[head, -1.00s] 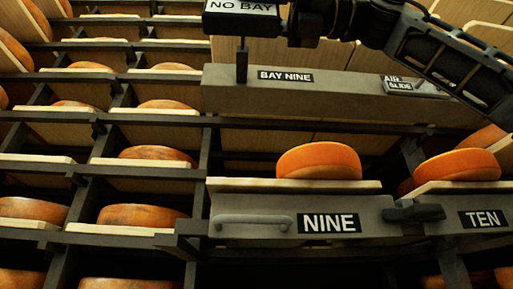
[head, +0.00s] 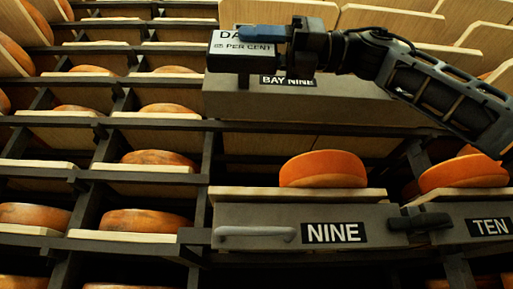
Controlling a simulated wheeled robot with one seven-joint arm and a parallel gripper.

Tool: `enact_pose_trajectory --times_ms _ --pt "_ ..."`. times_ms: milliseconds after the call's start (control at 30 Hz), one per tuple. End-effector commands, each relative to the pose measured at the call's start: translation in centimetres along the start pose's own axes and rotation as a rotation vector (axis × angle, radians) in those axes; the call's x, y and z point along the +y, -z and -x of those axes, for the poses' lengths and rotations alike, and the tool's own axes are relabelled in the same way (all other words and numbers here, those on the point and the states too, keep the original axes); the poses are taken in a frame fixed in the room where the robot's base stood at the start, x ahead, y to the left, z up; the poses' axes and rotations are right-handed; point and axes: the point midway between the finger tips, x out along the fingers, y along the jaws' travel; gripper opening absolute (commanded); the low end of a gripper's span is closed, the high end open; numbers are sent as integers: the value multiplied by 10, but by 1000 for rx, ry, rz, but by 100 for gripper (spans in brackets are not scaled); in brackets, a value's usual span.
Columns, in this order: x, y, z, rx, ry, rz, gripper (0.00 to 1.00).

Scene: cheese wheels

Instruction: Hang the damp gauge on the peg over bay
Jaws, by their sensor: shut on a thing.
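My gripper (head: 264,40) is shut on the damp gauge (head: 236,58), a dark box with a white label reading "DA" and "PER CENT"; a blue finger covers part of the label. The gauge is in front of the top left part of the grey beam (head: 350,99), which carries the "BAY NINE" label (head: 287,81). The upright peg on that beam is mostly hidden behind the gauge, so I cannot tell whether the gauge touches it.
Below, an orange cheese wheel (head: 323,169) rests on a board over the drawer front marked "NINE" (head: 333,233). "TEN" (head: 490,228) is to its right. Racks of cheese fill the left. My arm hides the beam's right part.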

Motion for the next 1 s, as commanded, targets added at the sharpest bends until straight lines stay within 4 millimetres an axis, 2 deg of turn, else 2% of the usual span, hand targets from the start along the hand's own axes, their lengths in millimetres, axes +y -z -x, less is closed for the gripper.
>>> enact_pose_trajectory --times_ms 400,1000 --pt "-17 8 0 0 0 0 5" --pt "-19 13 0 0 1 1 5"
